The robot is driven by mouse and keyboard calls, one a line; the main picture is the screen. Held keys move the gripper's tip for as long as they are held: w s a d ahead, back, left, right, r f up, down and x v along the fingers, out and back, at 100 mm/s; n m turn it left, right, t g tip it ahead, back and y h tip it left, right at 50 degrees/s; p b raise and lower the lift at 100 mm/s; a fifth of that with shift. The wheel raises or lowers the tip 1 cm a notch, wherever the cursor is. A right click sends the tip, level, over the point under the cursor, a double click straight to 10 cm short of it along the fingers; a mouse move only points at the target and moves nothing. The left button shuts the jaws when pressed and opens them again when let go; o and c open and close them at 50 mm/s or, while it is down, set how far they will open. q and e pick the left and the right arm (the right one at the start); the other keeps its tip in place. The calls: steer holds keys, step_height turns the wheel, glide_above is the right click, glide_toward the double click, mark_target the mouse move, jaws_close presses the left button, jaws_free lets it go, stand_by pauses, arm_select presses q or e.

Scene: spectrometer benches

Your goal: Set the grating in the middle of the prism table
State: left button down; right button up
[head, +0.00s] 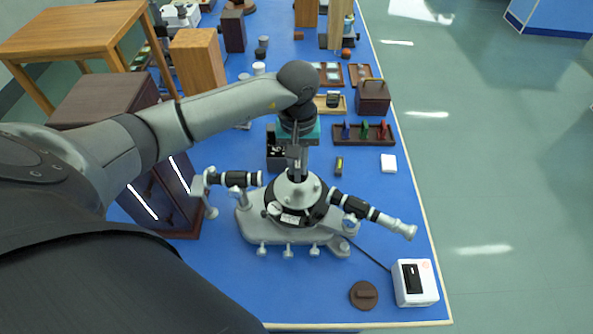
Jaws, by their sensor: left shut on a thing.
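The spectrometer (290,216) stands on the blue bench in the head view, with a tube out to the left and a telescope out to the lower right. Its small round prism table (296,178) is at the top centre, partly covered by my gripper. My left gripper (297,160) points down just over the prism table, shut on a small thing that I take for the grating. The grating is mostly hidden by the fingers, and I cannot tell whether it touches the table. My right gripper is out of view.
A white box (414,283) and a brown round cap (363,294) are at the near right. A rack with coloured pieces (363,134), a white square (388,163) and a dark open case (276,150) lie behind. A dark cabinet (172,197) stands left.

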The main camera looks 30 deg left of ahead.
mark_target(298, 177)
arm_select(q)
step_height(298, 177, down, 4)
steer(key=b, duration=0.2)
steer(key=shift+f+b, duration=0.2)
steer(key=shift+b, duration=0.1)
steer(key=shift+f, duration=0.15)
steer(key=c, duration=0.8)
jaws_free()
steer(key=shift+c, duration=0.2)
